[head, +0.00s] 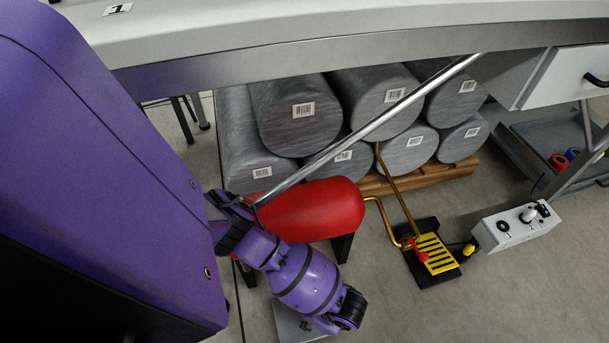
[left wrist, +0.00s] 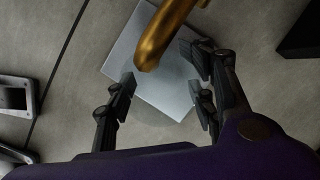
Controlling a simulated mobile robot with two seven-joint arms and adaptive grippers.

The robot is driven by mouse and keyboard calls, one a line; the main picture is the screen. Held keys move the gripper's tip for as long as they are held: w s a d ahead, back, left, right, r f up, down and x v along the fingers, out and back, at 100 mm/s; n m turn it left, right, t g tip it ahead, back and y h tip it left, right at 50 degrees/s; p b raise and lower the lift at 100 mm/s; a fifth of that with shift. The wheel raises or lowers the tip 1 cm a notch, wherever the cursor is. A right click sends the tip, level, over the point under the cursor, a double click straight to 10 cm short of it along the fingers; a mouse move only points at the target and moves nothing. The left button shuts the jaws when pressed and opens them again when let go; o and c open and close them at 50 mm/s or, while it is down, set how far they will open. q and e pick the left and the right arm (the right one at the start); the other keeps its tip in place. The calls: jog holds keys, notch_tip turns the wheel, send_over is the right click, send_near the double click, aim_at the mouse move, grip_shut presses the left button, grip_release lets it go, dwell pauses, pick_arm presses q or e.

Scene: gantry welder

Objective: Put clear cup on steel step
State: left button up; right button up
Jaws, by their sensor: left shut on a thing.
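The steel step (left wrist: 178,112), a flat light-grey square plate, lies on the floor below my left gripper in the left wrist view. In the head view part of the steel step (head: 292,322) shows at the bottom, partly covered by my purple arm. My left gripper (left wrist: 165,88) has its black fingers apart, with the clear cup (left wrist: 163,95) held between them. The cup is so transparent that its outline is hardly visible. I cannot tell its height above the step. My right gripper is not in view.
A brass pipe (left wrist: 163,35) passes close to the fingers. A red tank (head: 312,208) stands beside my arm. A black and yellow pedal (head: 435,254) and a grey control box (head: 515,226) lie to the right. Grey rolls (head: 300,112) are stacked behind. Open floor shows at lower right.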

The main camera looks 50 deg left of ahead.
pick_arm(q)
jog(key=shift+s+a+f+b, duration=0.25)
jog(key=shift+a+f+b, duration=0.05)
jog(key=shift+a, duration=0.25)
jog(key=shift+s+a+f+b, duration=0.2)
jog(key=shift+a+f+b, duration=0.05)
jog(key=shift+a, duration=0.25)
jog(key=shift+f, duration=0.3)
jog(key=shift+r, duration=0.1)
jog(key=shift+f+b, duration=0.3)
jog(key=shift+f, duration=0.25)
jog(key=o, duration=1.1)
jog(key=shift+o, duration=0.2)
